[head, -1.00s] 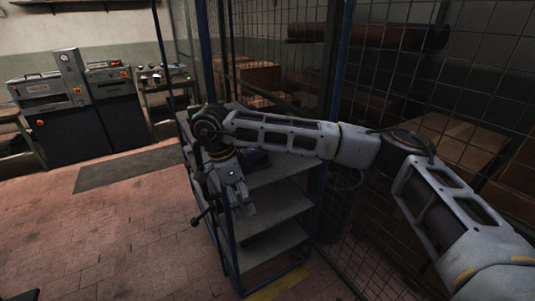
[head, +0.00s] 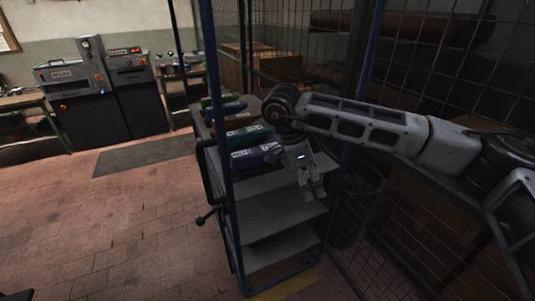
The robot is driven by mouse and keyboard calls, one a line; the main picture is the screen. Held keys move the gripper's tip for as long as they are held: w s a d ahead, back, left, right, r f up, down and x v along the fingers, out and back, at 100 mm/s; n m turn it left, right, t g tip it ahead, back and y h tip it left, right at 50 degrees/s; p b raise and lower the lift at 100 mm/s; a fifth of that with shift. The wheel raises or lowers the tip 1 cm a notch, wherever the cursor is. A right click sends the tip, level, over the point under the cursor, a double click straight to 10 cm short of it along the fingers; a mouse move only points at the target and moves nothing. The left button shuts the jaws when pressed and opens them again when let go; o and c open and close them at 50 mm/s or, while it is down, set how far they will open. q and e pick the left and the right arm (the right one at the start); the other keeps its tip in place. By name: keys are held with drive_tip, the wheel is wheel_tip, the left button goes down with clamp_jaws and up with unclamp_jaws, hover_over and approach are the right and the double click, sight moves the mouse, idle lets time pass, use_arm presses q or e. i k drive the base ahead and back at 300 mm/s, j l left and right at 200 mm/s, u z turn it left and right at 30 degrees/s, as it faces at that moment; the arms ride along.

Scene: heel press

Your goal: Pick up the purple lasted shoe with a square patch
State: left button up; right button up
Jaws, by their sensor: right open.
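A purple item (head: 257,158), which looks like the purple lasted shoe, lies on the top shelf of the rack (head: 277,206), at the near end of a row. A pale label shows on its left end. It is too small to tell whether a square patch is on it. Its right end is partly hidden by my right arm. My right gripper (head: 313,192) points down just right of the purple item, over the front part of the rack. It is open and holds nothing.
Behind the purple item lie a teal item (head: 249,135), a red one (head: 241,119) and a green one (head: 224,98). Blue rack posts (head: 214,100) and wire mesh (head: 440,70) enclose the area. Grey machines (head: 128,85) stand far left. The floor left of the rack is clear.

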sight(242, 160)
drive_tip(key=i+l+u, duration=0.1)
drive_tip(key=i, duration=0.25)
drive_tip(key=i+l+u, duration=0.1)
drive_tip(key=i+u, duration=0.25)
drive_tip(key=i+l+u, duration=0.15)
drive_tip(key=u, duration=0.2)
drive_tip(key=i, duration=0.1)
